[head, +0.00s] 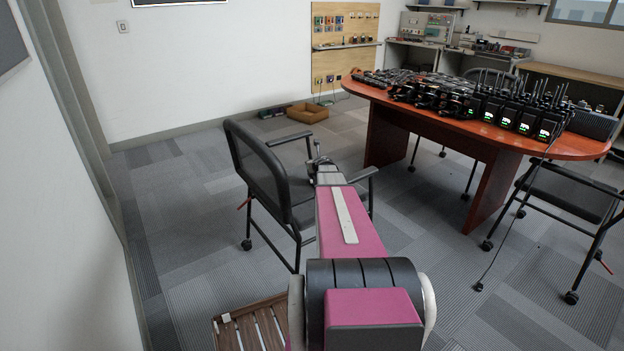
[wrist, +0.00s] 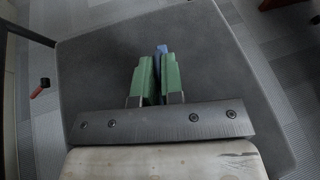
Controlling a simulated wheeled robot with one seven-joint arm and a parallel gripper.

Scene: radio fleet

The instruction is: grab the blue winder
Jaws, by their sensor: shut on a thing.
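My gripper (wrist: 158,80) shows in the wrist view with its two green fingers close together. A blue thing, the blue winder (wrist: 161,49), shows between the fingers and sticks out a little past their tips. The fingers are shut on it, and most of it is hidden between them. Behind it in the wrist view is a flat dark grey surface, the chair seat (wrist: 215,75). In the head view my arm reaches forward to the black chair (head: 262,165), with its end over the seat. The winder cannot be made out in the head view.
A red-brown table (head: 480,137) with rows of radios (head: 515,112) stands to the right. Another black chair (head: 570,190) is at its near side. A slatted wooden thing (head: 252,328) lies low at the front. A cardboard box (head: 307,112) sits by the back wall. Carpet at left is clear.

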